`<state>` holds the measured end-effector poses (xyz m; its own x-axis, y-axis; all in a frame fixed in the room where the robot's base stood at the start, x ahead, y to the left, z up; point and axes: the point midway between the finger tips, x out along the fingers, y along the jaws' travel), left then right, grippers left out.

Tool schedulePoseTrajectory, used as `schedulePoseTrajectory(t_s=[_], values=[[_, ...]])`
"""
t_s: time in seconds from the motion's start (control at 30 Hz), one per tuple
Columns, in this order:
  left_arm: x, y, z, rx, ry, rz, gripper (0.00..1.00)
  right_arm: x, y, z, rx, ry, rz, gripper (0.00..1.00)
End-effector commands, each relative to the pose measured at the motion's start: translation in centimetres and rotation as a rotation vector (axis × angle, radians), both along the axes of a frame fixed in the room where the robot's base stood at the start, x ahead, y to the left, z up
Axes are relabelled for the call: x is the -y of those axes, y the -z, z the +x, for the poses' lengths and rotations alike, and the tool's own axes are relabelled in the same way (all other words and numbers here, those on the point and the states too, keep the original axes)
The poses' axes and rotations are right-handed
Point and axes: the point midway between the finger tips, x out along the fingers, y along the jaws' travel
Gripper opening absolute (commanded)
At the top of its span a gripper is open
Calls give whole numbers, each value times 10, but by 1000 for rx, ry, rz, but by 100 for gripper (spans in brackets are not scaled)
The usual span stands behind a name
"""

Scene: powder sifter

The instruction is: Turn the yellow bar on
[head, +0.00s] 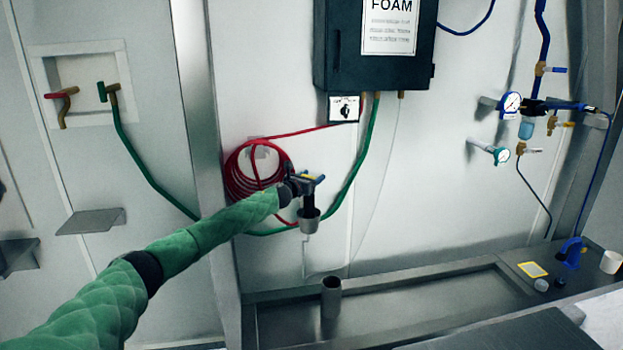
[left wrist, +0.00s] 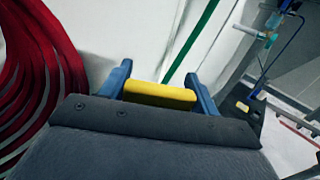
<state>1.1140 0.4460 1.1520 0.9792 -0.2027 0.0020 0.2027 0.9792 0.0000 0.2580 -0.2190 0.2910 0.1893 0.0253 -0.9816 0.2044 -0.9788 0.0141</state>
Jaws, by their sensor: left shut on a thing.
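The yellow bar (left wrist: 160,95) lies between the two blue fingers of my left gripper (left wrist: 160,90) in the left wrist view. The gripper is shut on it, with a finger at each end. In the head view the left gripper (head: 314,180) is at the wall, below the dark FOAM box and just right of the red hose coil. A dark stem with a grey cup-like end (head: 309,222) hangs just below the gripper. What the bar is fixed to is mostly hidden. My right gripper is not in view.
The red hose coil (head: 240,175) hangs close to the left gripper. The FOAM box (head: 375,60) is above, with a green hose (head: 362,150) running down from it. A metal trough (head: 400,300) with a grey cylinder (head: 331,298) is below. Gauges and valves (head: 520,110) are at right.

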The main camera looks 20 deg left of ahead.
Motion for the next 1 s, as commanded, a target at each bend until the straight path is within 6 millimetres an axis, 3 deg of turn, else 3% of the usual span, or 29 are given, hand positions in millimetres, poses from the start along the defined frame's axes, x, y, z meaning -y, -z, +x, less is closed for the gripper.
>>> schedulePoseTrajectory(t_s=[0.13, 0.17, 0.27, 0.67, 1.0], values=[[0, -1, 0, 1, 0, 0, 39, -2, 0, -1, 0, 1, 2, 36], [0, -1, 0, 1, 0, 0, 67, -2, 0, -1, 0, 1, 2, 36], [0, -1, 0, 1, 0, 0, 84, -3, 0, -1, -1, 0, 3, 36], [-2, 1, -5, 0, -1, 0, 84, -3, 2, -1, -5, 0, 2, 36], [-10, 2, -43, 1, 0, 2, 84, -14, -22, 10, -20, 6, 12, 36]])
